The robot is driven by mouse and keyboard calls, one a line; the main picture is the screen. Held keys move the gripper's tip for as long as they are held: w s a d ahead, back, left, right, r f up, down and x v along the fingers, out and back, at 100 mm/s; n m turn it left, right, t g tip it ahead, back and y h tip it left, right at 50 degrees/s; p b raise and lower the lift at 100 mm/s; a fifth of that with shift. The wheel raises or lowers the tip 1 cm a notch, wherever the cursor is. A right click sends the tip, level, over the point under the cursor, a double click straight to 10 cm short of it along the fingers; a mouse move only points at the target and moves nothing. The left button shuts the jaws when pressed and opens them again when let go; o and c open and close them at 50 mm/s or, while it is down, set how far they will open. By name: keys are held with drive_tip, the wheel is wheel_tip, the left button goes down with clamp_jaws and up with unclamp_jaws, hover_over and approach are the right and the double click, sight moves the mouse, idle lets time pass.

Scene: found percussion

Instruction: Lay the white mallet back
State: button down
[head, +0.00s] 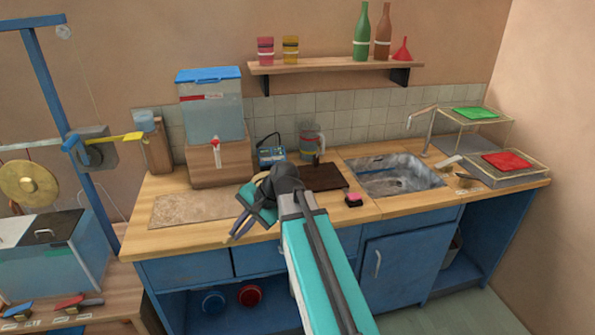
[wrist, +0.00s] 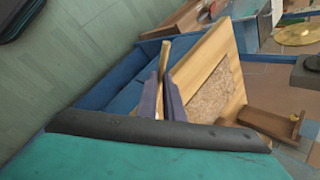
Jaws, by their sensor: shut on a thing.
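My gripper (head: 236,230) hangs over the front edge of the wooden counter, beside the speckled inset board. In the wrist view my gripper (wrist: 162,98) is shut on a thin pale wooden stick (wrist: 165,55) that stands out between the fingers. The stick looks like the handle of the white mallet; no white head shows in either view. On the low wooden table at lower left lie a blue-headed mallet (head: 18,310) and a red-headed mallet (head: 75,302).
The counter bears a speckled board (head: 190,207), a water dispenser (head: 213,110), a dark board (head: 323,177) and a sink (head: 393,175). At left stand a blue frame (head: 60,85), a brass gong (head: 27,182) and a glass tank (head: 60,262). Floor is clear at lower right.

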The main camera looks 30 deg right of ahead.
drive_tip(key=r+p, duration=0.4)
drive_tip(key=shift+d+r, duration=0.4)
drive_tip(key=shift+a, duration=0.1)
